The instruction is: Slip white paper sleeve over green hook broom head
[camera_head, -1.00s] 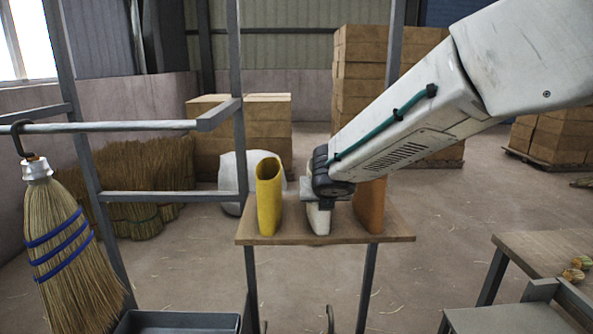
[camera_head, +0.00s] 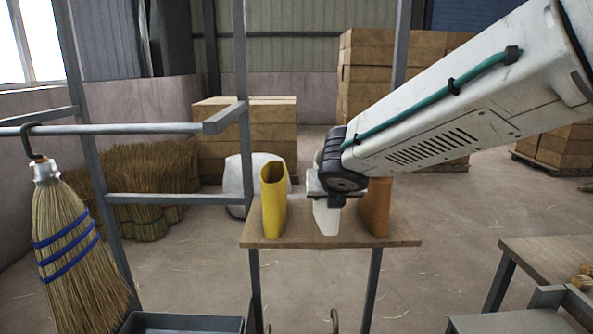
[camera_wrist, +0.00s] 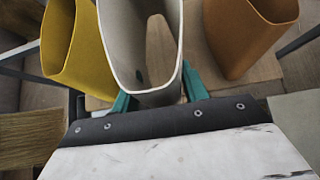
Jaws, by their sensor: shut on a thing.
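The white paper sleeve (camera_head: 326,218) is upright at the middle of a small wooden shelf, between two other sleeves. My gripper (camera_head: 328,198) is over it and hides its upper part in the head view. In the wrist view the white sleeve (camera_wrist: 118,40) shows its open mouth, and the teal fingers of my gripper (camera_wrist: 155,92) are shut on its wall. I cannot tell whether its lower end touches the shelf. A straw broom head (camera_head: 68,235) with blue bands and a silver cap hangs bristles down from a dark hook (camera_head: 30,140) at the far left.
A yellow sleeve (camera_head: 273,208) stands left of the white one and an orange sleeve (camera_head: 375,208) right, both close by. A grey rail (camera_head: 110,129) and frame posts lie between shelf and broom. A grey tray (camera_head: 180,322) is below. A table (camera_head: 550,253) is at right.

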